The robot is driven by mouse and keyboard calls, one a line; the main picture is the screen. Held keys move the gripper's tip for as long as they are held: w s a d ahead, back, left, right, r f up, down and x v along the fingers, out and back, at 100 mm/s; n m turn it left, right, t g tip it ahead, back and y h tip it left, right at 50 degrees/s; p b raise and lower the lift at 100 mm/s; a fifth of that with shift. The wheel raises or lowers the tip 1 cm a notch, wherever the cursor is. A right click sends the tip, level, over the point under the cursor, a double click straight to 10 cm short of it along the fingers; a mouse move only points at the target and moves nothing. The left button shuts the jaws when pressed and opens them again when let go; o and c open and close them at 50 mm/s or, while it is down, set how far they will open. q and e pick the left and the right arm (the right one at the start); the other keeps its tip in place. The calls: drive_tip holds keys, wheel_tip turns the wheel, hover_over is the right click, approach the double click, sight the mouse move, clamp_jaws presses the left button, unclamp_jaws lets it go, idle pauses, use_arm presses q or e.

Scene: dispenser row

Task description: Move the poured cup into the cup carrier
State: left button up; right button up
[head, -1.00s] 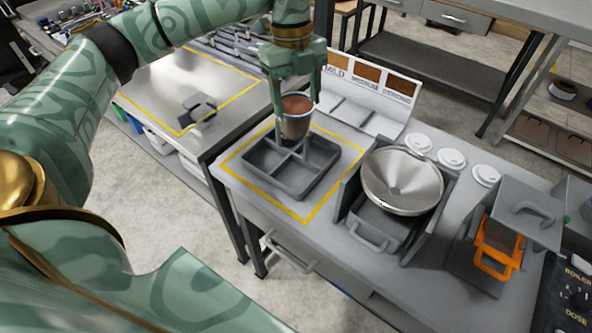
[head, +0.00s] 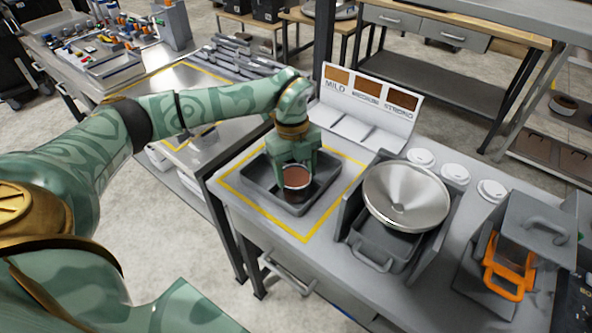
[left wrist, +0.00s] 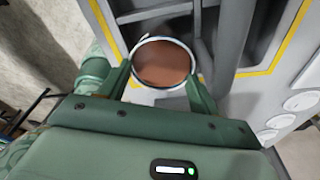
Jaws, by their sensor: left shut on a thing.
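The poured cup (head: 296,178), full of brown liquid, is low inside the dark grey cup carrier (head: 256,180) on the counter, towards its front right part. My left gripper (head: 296,170) points down and is shut on the cup near its rim. In the left wrist view the cup (left wrist: 162,64) is upright between the two fingers, with the carrier's dividers (left wrist: 168,12) beyond it. The cup's lower part is hidden, so I cannot tell whether it touches the carrier floor. My right gripper is not in view.
A yellow outline (head: 304,237) surrounds the carrier. A steel funnel bowl (head: 405,195) stands to the right, with several white lids (head: 455,174) behind it. A strength chart (head: 371,95) stands behind the carrier. An orange-handled bin (head: 509,265) is at far right.

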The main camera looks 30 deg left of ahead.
use_arm(q)
drive_tip(key=o, duration=1.2)
drive_tip(key=shift+c, duration=0.2)
wheel_tip(320, 180, up, 12)
drive_tip(key=a+p, duration=0.1)
drive_tip(key=shift+w+a+p, duration=0.25)
drive_tip(key=shift+w+p, duration=0.15)
drive_tip(key=shift+w, duration=0.05)
